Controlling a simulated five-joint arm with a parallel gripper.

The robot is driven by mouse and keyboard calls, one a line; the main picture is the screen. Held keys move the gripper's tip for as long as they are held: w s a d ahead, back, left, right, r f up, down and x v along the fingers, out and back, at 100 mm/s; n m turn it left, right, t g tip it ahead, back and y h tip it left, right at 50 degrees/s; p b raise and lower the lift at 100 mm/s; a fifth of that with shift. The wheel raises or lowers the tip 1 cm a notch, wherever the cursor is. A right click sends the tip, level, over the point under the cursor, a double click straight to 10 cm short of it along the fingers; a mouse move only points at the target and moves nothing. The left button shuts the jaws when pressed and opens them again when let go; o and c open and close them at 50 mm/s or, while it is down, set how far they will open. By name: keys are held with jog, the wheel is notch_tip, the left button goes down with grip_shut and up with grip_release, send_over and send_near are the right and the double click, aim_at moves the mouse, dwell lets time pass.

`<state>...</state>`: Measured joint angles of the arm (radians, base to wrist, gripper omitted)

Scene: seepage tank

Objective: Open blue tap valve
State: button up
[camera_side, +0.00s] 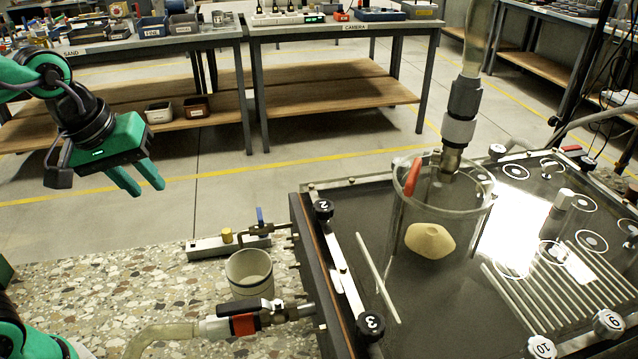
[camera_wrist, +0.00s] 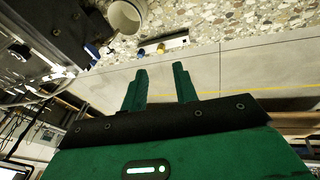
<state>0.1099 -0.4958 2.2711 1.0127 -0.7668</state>
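The blue tap valve (camera_side: 260,215) has a small blue lever on a dark metal pipe fitting, on the left side of the tank. Its lever stands up, across the pipe. In the wrist view the blue lever (camera_wrist: 92,50) shows small, left of my fingers. My gripper (camera_side: 143,186) hangs in the air, left of the valve and well apart from it. In the wrist view my gripper (camera_wrist: 160,70) is open, with two green fingers apart and nothing between them.
A brass-topped metal bar (camera_side: 228,246) lies below the valve. A cup (camera_side: 250,274) stands beside it. A red-and-black valve (camera_side: 245,322) with a hose is nearer the front. The glass-topped tank (camera_side: 450,290) fills the right. Space between my gripper and the blue valve looks clear.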

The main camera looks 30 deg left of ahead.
jog(key=w+d+n+g, duration=0.2)
jog(key=w+d+n, duration=0.35)
jog(key=n, duration=0.35)
jog(key=n+g, duration=0.2)
jog(key=n, duration=0.8)
send_over(259, 213)
jog(key=shift+f, duration=0.8)
